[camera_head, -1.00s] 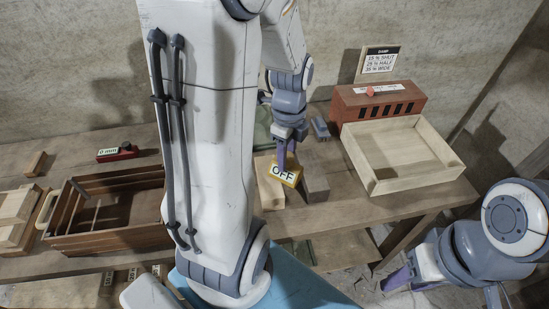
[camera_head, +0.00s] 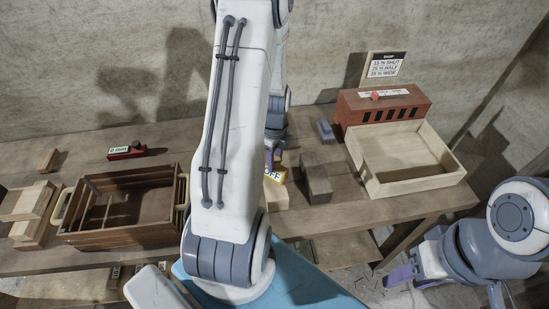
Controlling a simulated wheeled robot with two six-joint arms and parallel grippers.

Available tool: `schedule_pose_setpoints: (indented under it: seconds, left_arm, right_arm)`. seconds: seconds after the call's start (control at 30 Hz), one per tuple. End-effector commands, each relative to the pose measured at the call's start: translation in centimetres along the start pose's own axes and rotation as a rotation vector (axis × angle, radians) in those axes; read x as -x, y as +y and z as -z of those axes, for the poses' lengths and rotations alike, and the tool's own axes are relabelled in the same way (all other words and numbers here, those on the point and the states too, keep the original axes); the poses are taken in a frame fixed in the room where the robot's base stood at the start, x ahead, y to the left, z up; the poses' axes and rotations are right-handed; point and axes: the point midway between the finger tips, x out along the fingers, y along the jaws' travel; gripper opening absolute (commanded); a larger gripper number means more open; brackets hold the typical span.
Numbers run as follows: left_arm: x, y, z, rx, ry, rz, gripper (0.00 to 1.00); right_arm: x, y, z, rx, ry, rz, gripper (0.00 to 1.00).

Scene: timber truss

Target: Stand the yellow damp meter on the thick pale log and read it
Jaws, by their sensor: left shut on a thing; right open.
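The yellow damp meter (camera_head: 281,175) is partly hidden behind my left arm; part of its label, reading "FF", shows. My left gripper (camera_head: 271,158) is shut on it, with the fingers mostly hidden by the arm. The meter is just above or on a pale wood block (camera_head: 275,198), and I cannot tell whether they touch. A darker, greyish block (camera_head: 316,184) stands just to the right. My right gripper (camera_head: 402,277) is open and empty, low at the right, off the table's front edge.
A brown wooden crate (camera_head: 78,228) stands left, with pale timber pieces (camera_head: 28,203) beside it. A red tool (camera_head: 127,151) lies behind. An open pale tray (camera_head: 455,178) and a red slotted box (camera_head: 345,105) stand right, below a sign (camera_head: 385,65) listing damp percentages.

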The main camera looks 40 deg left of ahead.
Motion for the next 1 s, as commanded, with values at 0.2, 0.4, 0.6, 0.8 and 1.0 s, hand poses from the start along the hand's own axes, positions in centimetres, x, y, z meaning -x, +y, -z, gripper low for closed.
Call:
schedule_pose_setpoints:
  seconds: [0.2,0.4,0.6,0.8,1.0]
  left_arm:
    - [-0.2,0.0,0.0,0.000,0.000,0.000,0.00]
    - [-0.3,0.0,0.0,0.000,0.000,0.000,0.70]
    - [-0.3,0.0,0.0,0.000,0.000,0.000,0.70]
    - [0.4,-0.1,0.0,0.000,-0.001,0.002,0.70]
    - [3.5,-0.2,-0.1,0.000,-0.003,0.008,0.70]
  right_arm:
    - [-0.2,0.0,0.0,0.000,0.000,0.000,0.50]
    - [-0.3,0.0,0.0,0.000,0.000,0.000,0.50]
    - [-0.3,0.0,0.0,0.000,0.000,0.000,0.50]
    - [-0.1,0.0,0.0,0.000,0.000,0.000,0.50]
    - [-1.0,0.1,-0.1,-0.001,0.000,0.000,0.50]
